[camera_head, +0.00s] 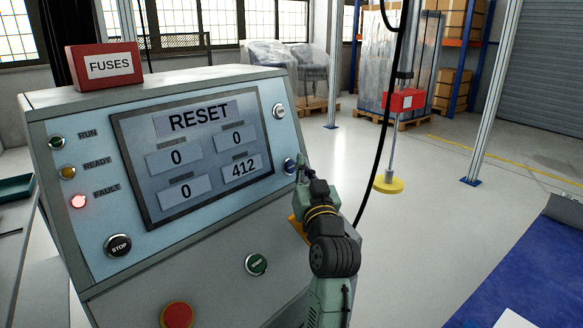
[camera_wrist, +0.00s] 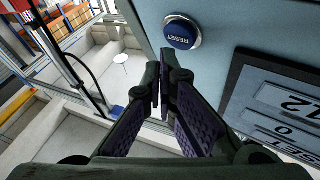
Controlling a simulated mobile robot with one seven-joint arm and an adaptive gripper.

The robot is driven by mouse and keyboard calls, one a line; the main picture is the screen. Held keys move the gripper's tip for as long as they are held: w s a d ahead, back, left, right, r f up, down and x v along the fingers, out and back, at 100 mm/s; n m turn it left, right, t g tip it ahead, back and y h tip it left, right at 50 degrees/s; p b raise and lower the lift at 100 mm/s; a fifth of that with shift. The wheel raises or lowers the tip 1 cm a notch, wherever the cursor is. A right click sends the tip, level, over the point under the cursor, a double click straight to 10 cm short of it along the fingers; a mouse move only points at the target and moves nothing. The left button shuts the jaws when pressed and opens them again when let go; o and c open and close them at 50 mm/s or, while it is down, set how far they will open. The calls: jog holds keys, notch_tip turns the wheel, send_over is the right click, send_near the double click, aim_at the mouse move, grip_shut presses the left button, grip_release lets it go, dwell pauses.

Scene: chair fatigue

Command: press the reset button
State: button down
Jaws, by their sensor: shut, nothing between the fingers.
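The blue reset button (camera_wrist: 181,32), labelled RESET in a metal ring, is on the control panel's face. It also shows in the head view (camera_head: 290,166), right of the screen's edge. The screen (camera_head: 196,153) reads RESET, with values 0, 0, 0 and 412. My gripper (camera_head: 301,162) is shut and empty, with its tips close beside the button in the head view. In the wrist view the fingertips (camera_wrist: 160,75) are together below the button, and the button is fully uncovered. I cannot tell whether the tips touch the panel.
The panel also carries a STOP button (camera_head: 118,245), a green button (camera_head: 256,264), a red button (camera_head: 177,315) and a lit red FAULT lamp (camera_head: 78,201). A red FUSES box (camera_head: 104,65) sits on top. A hanging cable and rod with a yellow disc (camera_head: 388,184) are to the right.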

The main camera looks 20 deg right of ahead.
dwell(0.3)
jog(key=shift+w+a+f, duration=0.15)
jog(key=shift+w+a, duration=0.1)
jog(key=shift+w, duration=0.1)
jog(key=shift+w+a, duration=0.2)
jog(key=shift+w, duration=0.1)
dwell(0.9)
jog(key=shift+s, duration=0.1)
jog(key=shift+s+d, duration=0.4)
jog(key=shift+s, duration=0.15)
jog(key=shift+s+d, duration=0.1)
jog(key=s+d, duration=0.1)
jog(key=s, duration=0.1)
jog(key=s+d+r, duration=0.1)
jog(key=s, duration=0.1)
jog(key=shift+d+r, duration=0.2)
jog(key=shift+f, duration=0.1)
dwell(0.6)
